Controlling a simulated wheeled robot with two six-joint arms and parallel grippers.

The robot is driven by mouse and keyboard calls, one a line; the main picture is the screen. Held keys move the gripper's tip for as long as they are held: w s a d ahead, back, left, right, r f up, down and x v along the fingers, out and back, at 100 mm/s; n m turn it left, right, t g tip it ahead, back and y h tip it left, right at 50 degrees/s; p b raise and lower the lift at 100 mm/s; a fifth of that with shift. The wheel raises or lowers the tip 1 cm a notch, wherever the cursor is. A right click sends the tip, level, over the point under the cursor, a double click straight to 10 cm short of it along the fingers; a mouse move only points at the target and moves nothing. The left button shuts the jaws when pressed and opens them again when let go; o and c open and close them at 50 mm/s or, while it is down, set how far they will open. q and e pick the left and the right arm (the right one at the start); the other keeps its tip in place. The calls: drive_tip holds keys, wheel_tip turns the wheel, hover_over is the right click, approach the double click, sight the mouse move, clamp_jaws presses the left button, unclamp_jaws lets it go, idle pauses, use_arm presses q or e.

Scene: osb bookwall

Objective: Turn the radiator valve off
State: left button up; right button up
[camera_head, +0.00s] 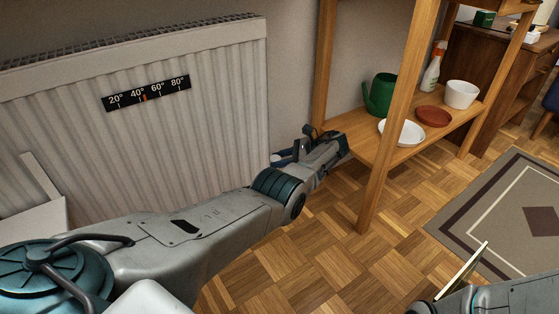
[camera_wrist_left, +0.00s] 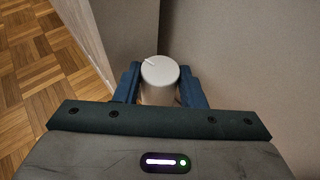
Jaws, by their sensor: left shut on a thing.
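The white radiator (camera_head: 150,150) stands against the wall at the left of the head view. In the left wrist view the radiator valve is a round white knob (camera_wrist_left: 160,72) with a small pale mark on its top, toward the upper left. My left gripper (camera_wrist_left: 160,88) is shut on the knob, one blue finger on each side. In the head view my left gripper (camera_head: 286,156) is at the radiator's lower right edge, and the valve is hidden there. My right gripper (camera_head: 428,304) is partly in view at the bottom right; its fingers are unclear.
A black temperature strip (camera_head: 147,93) on the radiator has an orange mark just right of 40°. A wooden shelf (camera_head: 345,122) close right of my left gripper holds a green watering can (camera_head: 381,96) and dishes.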

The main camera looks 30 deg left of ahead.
use_arm(q)
drive_tip(key=o, duration=0.7)
drive_tip(key=shift+f, duration=0.1)
drive_tip(key=b+v, duration=0.5)
drive_tip(key=v, duration=0.2)
drive_tip(key=shift+d, duration=0.25)
drive_tip(key=shift+w, duration=0.1)
